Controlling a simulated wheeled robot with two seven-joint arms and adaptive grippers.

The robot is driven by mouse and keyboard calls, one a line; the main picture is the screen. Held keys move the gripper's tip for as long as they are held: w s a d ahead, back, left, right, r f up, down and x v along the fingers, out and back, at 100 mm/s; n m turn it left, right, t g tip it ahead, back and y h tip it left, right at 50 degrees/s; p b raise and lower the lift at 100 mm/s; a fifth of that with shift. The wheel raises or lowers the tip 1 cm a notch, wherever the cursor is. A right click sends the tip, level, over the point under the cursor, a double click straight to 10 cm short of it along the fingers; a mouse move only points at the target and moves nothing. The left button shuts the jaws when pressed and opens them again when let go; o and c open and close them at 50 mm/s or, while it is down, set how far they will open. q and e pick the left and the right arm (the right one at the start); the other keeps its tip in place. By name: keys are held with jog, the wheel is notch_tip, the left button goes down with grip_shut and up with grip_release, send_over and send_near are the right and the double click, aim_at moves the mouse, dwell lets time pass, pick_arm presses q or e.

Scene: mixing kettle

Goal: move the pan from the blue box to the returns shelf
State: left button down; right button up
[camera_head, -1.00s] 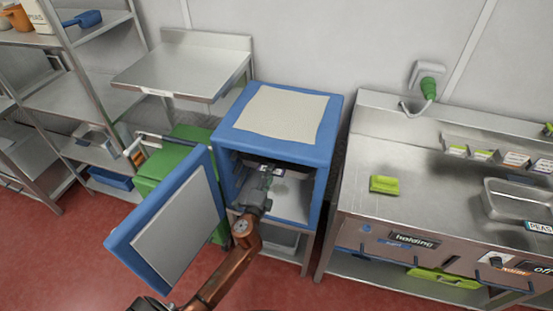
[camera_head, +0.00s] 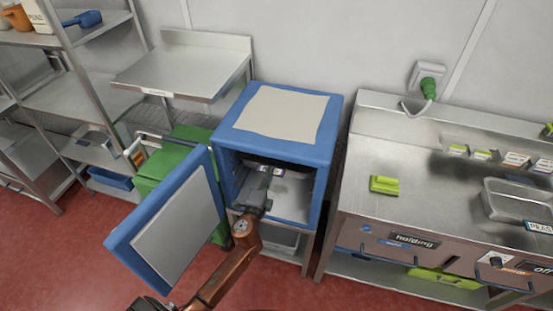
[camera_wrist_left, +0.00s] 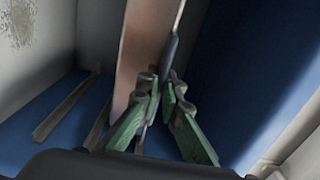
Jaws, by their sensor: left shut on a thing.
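The blue box (camera_head: 330,130) stands in the middle of the head view with its door (camera_head: 178,225) swung open to the left. A pan (camera_head: 290,172), pale metal with a label at its front, is inside and mostly hidden in shadow. My left gripper (camera_head: 266,174) reaches into the box and is shut on the pan. In the left wrist view its green fingers (camera_wrist_left: 163,88) close at a pale upright wall of the pan (camera_wrist_left: 145,45). A steel wall shelf (camera_head: 185,68) with a small unreadable label, possibly the returns shelf, is left of the box. My right gripper is out of view.
A green bin (camera_head: 180,150) stands behind the open door. A steel counter (camera_head: 400,205) with a yellow-green block (camera_head: 384,185) and a steel tray (camera_head: 520,200) is on the right. Racks (camera_head: 75,95) are at far left. The labelled shelf top is bare.

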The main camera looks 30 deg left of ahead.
pick_arm(q)
jog(key=shift+s+r+p, duration=0.3)
jog(key=shift+r, duration=0.1)
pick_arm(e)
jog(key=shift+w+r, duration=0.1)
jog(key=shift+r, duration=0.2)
pick_arm(q)
jog(key=b+v, duration=0.6)
jog(key=v, duration=1.9)
jog(key=shift+s+d, duration=0.15)
jog(key=shift+d, duration=0.15)
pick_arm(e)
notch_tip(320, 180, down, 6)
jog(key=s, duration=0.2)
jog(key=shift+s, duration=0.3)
pick_arm(q)
jog(key=shift+r, duration=0.1)
